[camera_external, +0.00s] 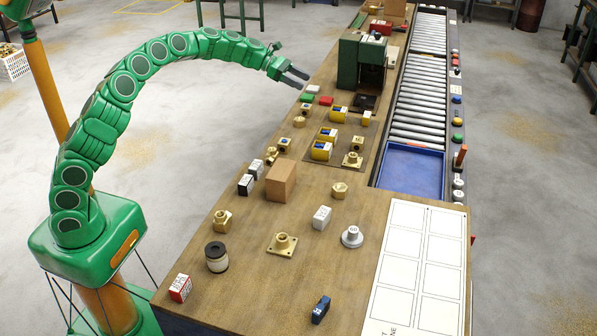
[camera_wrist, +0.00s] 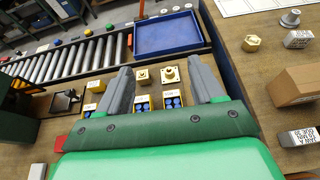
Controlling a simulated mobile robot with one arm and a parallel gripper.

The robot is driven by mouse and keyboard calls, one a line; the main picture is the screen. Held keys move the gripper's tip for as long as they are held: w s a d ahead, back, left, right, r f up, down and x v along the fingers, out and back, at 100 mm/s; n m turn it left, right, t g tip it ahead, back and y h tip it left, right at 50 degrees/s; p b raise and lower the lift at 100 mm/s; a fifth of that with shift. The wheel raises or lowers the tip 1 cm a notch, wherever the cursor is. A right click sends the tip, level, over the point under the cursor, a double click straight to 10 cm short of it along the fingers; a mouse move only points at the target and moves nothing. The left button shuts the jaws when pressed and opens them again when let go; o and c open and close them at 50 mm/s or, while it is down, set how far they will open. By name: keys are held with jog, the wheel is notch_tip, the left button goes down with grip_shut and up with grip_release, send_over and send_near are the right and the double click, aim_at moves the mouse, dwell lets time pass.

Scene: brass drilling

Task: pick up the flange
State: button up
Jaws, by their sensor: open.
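Two brass flanges with square plates and round hubs show in the external view. One flange (camera_external: 282,243) lies on bare wood near the front of the bench. The other flange (camera_external: 352,159) sits farther back beside yellow boxes with blue parts; it also shows between my fingers in the wrist view (camera_wrist: 169,74). My gripper (camera_external: 303,78) is open and empty, at the left edge of the bench near the green press. It is well away from both flanges. The wrist view shows its two fingers (camera_wrist: 158,72) spread apart.
A cardboard box (camera_external: 281,181) stands between my gripper and the front flange. Brass fittings, small labelled boxes, a black-and-cream spool (camera_external: 216,257) and a grey knob (camera_external: 352,237) surround the front flange. The green press (camera_external: 348,62), blue tray (camera_external: 412,172) and roller conveyor (camera_external: 421,84) lie behind.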

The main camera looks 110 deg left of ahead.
jog(key=w+d+f+m+g+h, duration=0.2)
jog(key=w+d+m, duration=0.35)
jog(key=d, duration=0.35)
jog(key=w+d+f+m+g+h, duration=0.1)
jog(key=w+d+f+m+g, duration=0.1)
jog(key=w+d+m, duration=0.35)
jog(key=m+g+y, duration=0.7)
jog(key=m+g, duration=0.3)
jog(key=m, duration=1.7)
send_over(281, 238)
jog(key=a, duration=0.1)
notch_tip(281, 238, down, 7)
jog(key=shift+s+f, duration=0.1)
jog(key=s+d+r+m+t+y, duration=0.15)
jog(key=d+r+m+y, duration=0.3)
jog(key=m, duration=0.45)
jog(key=d+r+m+t+y, duration=0.25)
jog(key=r+m+y, duration=0.3)
jog(key=m, duration=0.35)
jog(key=shift+h, duration=0.5)
jog(key=f, duration=1.6)
jog(key=shift+d+f, duration=0.15)
jog(key=shift+d, duration=0.2)
jog(key=shift+a+f, duration=0.1)
jog(key=shift+f, duration=0.3)
jog(key=shift+r+x, duration=0.15)
jog(key=shift+x, duration=1.75)
jog(key=shift+r+x, duration=0.15)
jog(key=shift+x, duration=1.75)
